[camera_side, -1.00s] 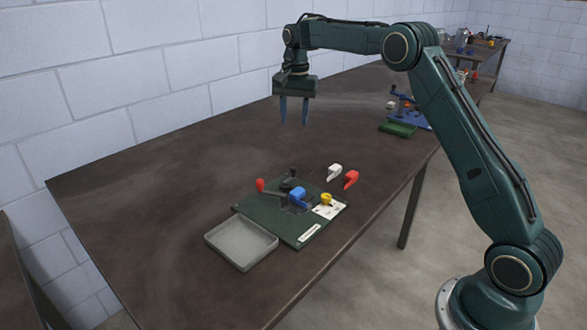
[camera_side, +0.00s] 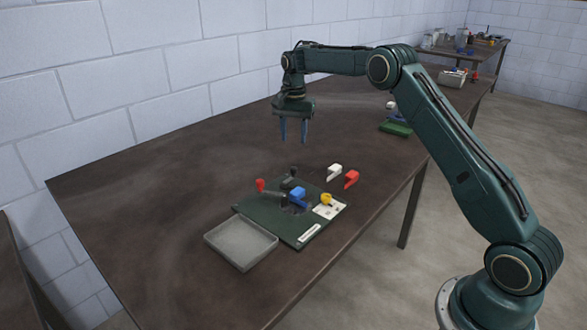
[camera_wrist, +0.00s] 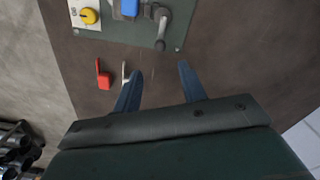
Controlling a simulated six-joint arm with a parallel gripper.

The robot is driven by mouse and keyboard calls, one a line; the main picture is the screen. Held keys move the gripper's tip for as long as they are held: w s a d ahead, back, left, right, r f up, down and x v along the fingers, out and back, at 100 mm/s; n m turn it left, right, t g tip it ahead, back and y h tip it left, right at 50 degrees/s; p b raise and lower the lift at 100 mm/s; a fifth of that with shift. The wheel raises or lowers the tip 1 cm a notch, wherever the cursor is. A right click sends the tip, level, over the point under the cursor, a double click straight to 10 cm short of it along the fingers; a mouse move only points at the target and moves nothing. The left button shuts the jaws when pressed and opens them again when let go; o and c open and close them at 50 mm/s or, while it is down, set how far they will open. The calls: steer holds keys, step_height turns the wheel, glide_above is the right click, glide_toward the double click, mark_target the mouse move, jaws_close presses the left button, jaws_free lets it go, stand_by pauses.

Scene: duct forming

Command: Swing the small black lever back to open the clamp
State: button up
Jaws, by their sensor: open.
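The small black lever (camera_side: 292,172) stands at the back of the dark green plate (camera_side: 262,206), next to a blue block (camera_side: 298,194). Which part is the clamp's jaw I cannot tell.
A red-ended handle (camera_side: 260,185) rises at the plate's left. A yellow knob (camera_side: 326,199) sits on a white panel at the right. Loose white (camera_side: 334,169) and red (camera_side: 351,178) pieces lie behind it. A grey tray (camera_side: 241,242) lies in front. The table's left is clear.

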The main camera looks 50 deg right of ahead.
mark_target(294, 168)
step_height(294, 168, down, 11)
steer(key=shift+r, duration=0.2)
stand_by(0.3)
jaws_close()
